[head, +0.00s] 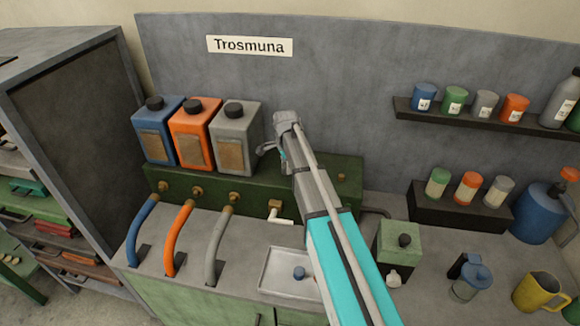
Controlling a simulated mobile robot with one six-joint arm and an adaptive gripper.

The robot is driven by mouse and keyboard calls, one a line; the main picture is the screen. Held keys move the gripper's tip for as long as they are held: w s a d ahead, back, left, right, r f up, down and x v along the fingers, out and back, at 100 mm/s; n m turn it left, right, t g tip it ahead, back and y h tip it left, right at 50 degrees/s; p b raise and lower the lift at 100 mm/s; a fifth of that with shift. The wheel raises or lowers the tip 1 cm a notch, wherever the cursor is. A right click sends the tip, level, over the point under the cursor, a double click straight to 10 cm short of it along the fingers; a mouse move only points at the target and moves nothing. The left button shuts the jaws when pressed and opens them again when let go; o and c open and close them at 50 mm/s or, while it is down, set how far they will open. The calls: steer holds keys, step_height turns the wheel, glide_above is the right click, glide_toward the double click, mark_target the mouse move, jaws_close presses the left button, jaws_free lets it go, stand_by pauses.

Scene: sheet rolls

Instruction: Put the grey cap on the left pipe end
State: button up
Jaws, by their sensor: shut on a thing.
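My gripper (271,150) is at the far end of my raised arm, over the green bench ledge and just right of the grey canister. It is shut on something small. The held thing is mostly hidden and too small to name for sure; I cannot tell whether it is the grey cap. No loose grey cap shows clearly elsewhere. Blue (141,228), orange (178,237) and grey (217,237) curved pipes stand in a row at left, with brass fittings near their upper ends. The blue pipe is leftmost. The gripper is apart from it, up and to the right.
Blue (157,137), orange (191,138) and grey (235,142) canisters stand on the green ledge (318,178).

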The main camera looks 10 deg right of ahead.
steer(key=o, duration=1.2)
steer(key=shift+w, duration=0.15)
steer(key=shift+r, duration=0.15)
step_height(320, 180, up, 9)
steer(key=p, duration=0.9)
steer(key=shift+r+p, duration=0.4)
steer(key=shift+p, duration=0.2)
steer(key=shift+f, duration=0.1)
